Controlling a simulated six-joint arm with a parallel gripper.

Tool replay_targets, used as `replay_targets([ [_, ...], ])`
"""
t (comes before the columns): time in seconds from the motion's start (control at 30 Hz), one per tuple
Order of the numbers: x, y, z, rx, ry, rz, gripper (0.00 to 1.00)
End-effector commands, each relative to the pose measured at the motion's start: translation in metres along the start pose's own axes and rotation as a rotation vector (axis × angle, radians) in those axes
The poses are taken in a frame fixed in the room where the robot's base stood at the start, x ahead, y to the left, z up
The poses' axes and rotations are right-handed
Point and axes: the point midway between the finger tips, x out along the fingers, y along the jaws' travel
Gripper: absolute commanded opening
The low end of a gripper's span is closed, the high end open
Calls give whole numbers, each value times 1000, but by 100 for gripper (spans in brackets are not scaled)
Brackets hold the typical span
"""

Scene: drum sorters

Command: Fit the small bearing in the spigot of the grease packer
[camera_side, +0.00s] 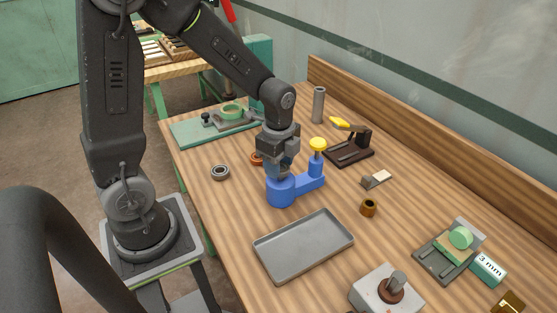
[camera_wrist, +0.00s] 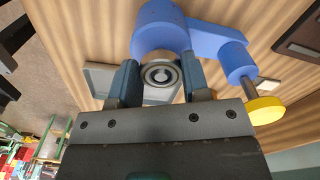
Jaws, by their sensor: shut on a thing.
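The grease packer (camera_side: 283,192) is blue, with a round body and a side arm carrying a yellow knob (camera_side: 318,144). In the wrist view the packer (camera_wrist: 160,27) is just beyond my fingers and its yellow knob (camera_wrist: 265,110) is at right. My gripper (camera_side: 282,168) points down over the packer's round body. In the wrist view my gripper (camera_wrist: 159,82) is shut on the small bearing (camera_wrist: 161,75), a steel ring with a dark band. The bearing is hidden in the side view. The spigot is not clearly seen, and I cannot tell whether the bearing touches it.
A grey tray (camera_side: 262,244) lies in front of the packer. A larger dark ring (camera_side: 220,172) lies to its left, with a copper ring (camera_side: 256,158) partly behind my gripper. A brass bush (camera_side: 369,208) stands at right. A dark stand (camera_side: 350,150) is behind right.

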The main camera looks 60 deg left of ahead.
Motion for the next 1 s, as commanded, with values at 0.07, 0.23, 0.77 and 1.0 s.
replay_targets([
  [0.07, 2, 0, 0, 0, 0, 1, 17],
  [0.23, 6, 0, 0, 0, 0, 2, 17],
  [0.77, 19, 0, 0, 0, 0, 1, 17],
  [1.0, 19, 0, 0, 0, 0, 0, 62],
])
